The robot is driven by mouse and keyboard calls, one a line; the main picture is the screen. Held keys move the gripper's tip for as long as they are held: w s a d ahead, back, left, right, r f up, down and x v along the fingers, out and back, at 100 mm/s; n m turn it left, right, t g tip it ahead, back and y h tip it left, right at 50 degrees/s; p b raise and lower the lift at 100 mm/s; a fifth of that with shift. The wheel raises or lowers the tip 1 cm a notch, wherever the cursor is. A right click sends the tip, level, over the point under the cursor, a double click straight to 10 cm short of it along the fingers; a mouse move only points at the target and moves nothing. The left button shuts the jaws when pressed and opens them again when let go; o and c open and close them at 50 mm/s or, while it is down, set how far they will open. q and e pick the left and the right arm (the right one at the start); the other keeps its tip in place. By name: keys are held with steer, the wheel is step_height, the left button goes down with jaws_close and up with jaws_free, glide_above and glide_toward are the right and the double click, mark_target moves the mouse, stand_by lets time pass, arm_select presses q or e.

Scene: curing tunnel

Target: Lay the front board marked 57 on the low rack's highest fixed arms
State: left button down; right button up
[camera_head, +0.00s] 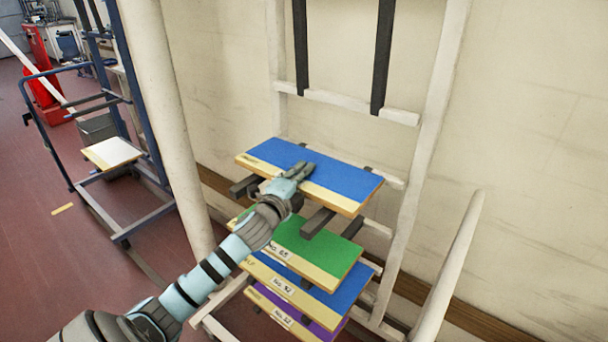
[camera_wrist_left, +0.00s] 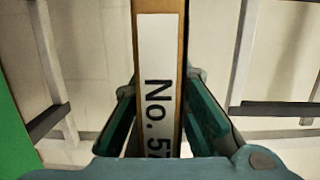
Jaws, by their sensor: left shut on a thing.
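The front board marked 57 is a flat blue board (camera_head: 345,180) with a bare wood front strip, at the top of the stack in the head view. Its "No. 57" label (camera_wrist_left: 157,70) shows in the wrist view, its last digit partly cut off. My left gripper (camera_head: 302,170) is shut on the board's front edge, with a finger on each side in the wrist view. The board looks about level over dark rack arms (camera_head: 317,222); I cannot tell whether it touches them. The low rack (camera_head: 428,140) has a pale frame. My right gripper is not in view.
Below are a green board (camera_head: 325,246), another blue board (camera_head: 345,290) and a purple board (camera_head: 320,328), all labelled. Two dark bars (camera_head: 383,55) stand upright above. Pale posts (camera_head: 170,120) flank the rack. A blue-framed cart (camera_head: 150,110) carries a pale board (camera_head: 110,152) at left.

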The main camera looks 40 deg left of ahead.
arm_select(q)
steer(key=shift+f+b, duration=0.35)
steer(key=shift+f, duration=0.15)
steer(key=c, duration=1.5)
jaws_free()
steer(key=shift+s, duration=0.1)
steer(key=v, duration=1.2)
steer(key=shift+r, duration=0.1)
